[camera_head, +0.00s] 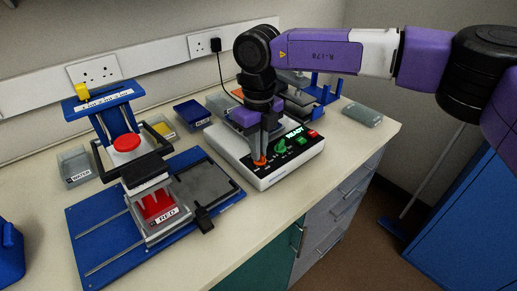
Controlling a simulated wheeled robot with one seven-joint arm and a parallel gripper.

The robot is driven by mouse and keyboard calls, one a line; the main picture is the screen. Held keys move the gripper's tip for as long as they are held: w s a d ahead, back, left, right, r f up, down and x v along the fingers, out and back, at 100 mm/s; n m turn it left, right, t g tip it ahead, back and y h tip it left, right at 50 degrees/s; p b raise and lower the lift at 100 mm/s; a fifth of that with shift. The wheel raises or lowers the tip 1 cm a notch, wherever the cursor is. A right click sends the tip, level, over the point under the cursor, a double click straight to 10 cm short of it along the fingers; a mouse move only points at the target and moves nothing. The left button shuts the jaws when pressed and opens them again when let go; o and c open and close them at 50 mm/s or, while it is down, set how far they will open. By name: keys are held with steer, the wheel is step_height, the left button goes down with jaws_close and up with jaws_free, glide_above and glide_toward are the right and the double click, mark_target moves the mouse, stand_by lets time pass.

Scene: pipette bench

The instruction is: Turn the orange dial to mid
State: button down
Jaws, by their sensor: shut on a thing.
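The orange dial (260,160) is on the top panel of a white bench instrument (267,181), near its front left corner. My gripper (261,152) reaches down from above, and its fingers are closed around the dial. The fingers hide part of the dial, and its pointer and scale marks are too small to read. A green dial (281,146) sits to the right of it. A lit READY sign (294,132) shows on the panel.
Small trays, WATER (75,168) and blue (192,113), lie behind. A grey box (362,115) sits at right. The front bench edge is clear.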

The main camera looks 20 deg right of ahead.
stand_by(0.5)
steer(key=c, duration=1.5)
jaws_free()
steer(key=shift+c, duration=0.2)
steer(key=shift+r, duration=0.1)
steer(key=shift+r+b, duration=0.3)
steer(key=shift+r, duration=3.55)
